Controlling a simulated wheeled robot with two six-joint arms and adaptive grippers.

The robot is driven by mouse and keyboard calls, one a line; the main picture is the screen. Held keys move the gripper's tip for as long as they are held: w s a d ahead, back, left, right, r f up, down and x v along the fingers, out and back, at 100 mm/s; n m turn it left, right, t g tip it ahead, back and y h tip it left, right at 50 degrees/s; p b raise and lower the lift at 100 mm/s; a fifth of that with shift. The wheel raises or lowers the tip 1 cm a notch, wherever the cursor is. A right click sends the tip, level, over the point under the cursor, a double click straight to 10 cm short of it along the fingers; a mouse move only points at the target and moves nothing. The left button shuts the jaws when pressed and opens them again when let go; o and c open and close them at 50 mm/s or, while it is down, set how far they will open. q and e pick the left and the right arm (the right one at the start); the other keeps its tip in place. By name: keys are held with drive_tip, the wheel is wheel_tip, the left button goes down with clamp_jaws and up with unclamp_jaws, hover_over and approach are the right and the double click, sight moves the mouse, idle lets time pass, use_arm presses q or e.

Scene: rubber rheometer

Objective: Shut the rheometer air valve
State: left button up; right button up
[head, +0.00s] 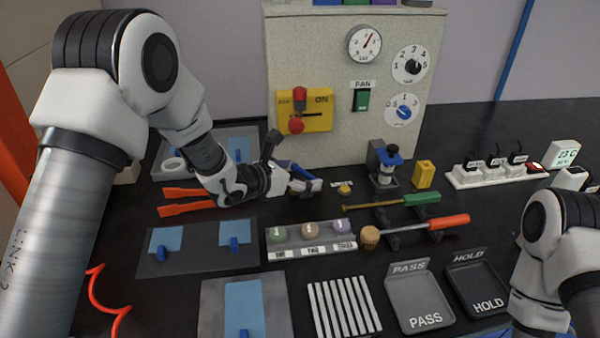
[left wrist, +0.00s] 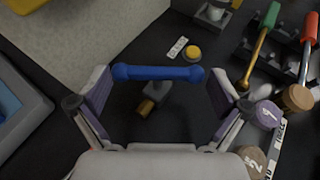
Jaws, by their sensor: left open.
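The air valve has a blue bar handle (left wrist: 157,73) on a grey stem with a brass-coloured body (left wrist: 146,108). In the left wrist view the handle lies crosswise between the fingers of my left gripper (left wrist: 162,88), which is open. The handle's ends are close to the finger pads; I cannot tell whether they touch. In the head view my left gripper (head: 306,186) is low in front of the machine (head: 340,145), and a blue bit of the handle (head: 298,169) shows behind it. The valve body is hidden there. My right gripper is out of view; only its arm shows at right.
A yellow button (head: 345,188) sits just right of the valve. The machine's beige front stands close behind. Screwdriver-like tools (head: 430,223) on a rack, a sample holder (head: 313,241) and orange-handled tongs (head: 187,208) lie around. PASS (head: 418,300) and HOLD trays (head: 478,290) are in front.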

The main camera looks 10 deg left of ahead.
use_arm(q)
drive_tip(key=shift+a, duration=0.1)
drive_tip(key=c, duration=0.8)
drive_tip(key=shift+s+a+r, duration=0.15)
drive_tip(key=shift+s+a, duration=0.05)
drive_tip(key=shift+s, duration=0.05)
drive_tip(key=c, duration=0.5)
